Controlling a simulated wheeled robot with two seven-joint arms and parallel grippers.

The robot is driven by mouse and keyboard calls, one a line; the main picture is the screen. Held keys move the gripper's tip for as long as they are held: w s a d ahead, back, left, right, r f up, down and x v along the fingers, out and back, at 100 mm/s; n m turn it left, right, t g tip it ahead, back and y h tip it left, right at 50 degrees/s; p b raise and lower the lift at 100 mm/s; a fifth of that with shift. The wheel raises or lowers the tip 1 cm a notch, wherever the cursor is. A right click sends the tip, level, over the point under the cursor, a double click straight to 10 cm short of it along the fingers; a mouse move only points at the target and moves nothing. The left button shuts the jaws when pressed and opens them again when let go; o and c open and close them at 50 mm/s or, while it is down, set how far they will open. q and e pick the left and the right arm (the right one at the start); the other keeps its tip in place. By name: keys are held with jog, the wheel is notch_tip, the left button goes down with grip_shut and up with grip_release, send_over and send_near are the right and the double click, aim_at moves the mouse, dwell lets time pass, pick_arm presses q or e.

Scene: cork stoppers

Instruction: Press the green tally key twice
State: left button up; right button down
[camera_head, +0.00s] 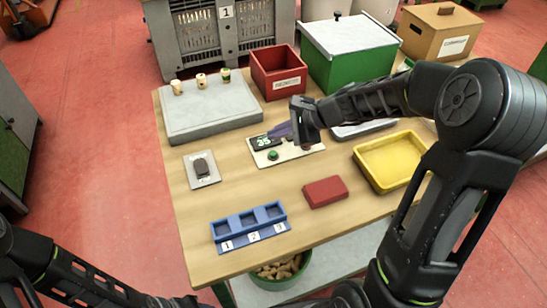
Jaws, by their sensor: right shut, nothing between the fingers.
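The green tally key (273,155) is a round button on a pale panel (291,153) in the middle of the table. A small dark display (264,142) with light digits sits just behind it. My right gripper (279,131) is shut and empty. Its fingers show above the back of the panel, behind the green key in the picture and apart from it. The gripper hides part of the panel, where a dark key (306,146) partly shows. My left arm enters at the bottom left, and its gripper is not visible.
A grey slab (210,112) with several corks, a red box (278,75) and a green bin (345,65) stand behind. A yellow tray (362,172) is right, a red block (325,192) in front, a blue numbered holder (249,232) front left, a switch plate (202,170) left.

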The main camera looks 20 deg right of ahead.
aim_at(276, 154)
notch_tip(276, 154, down, 3)
jog(key=shift+w+b, duration=0.1)
jog(key=shift+b, duration=0.75)
jog(key=shift+f+b, duration=0.55)
dwell(0.8)
jog(key=shift+f+b, duration=0.45)
jog(key=shift+b, duration=0.05)
jog(key=shift+f+b, duration=0.4)
dwell(0.6)
jog(key=shift+r, duration=0.15)
jog(key=shift+r+p, duration=0.75)
